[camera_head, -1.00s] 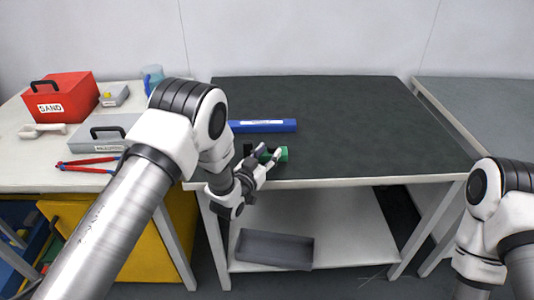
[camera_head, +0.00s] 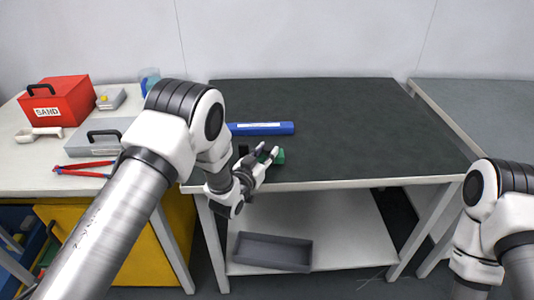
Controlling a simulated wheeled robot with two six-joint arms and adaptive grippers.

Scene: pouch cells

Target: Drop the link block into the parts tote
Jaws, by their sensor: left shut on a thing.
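I cannot tell whether the block touches the table top. The parts tote, seen as a shallow grey open tray (camera_head: 273,264), sits on the lower shelf under this table, below the gripper, and looks empty. My right arm shows at the right edge; its gripper is out of the frame.
A blue bar (camera_head: 261,128) with a white label lies on the dark table top (camera_head: 350,125). On the left bench are a red box (camera_head: 62,101), a grey case (camera_head: 100,145), red-handled pliers (camera_head: 82,168) and a white scoop (camera_head: 38,133). The dark top's right part is clear.

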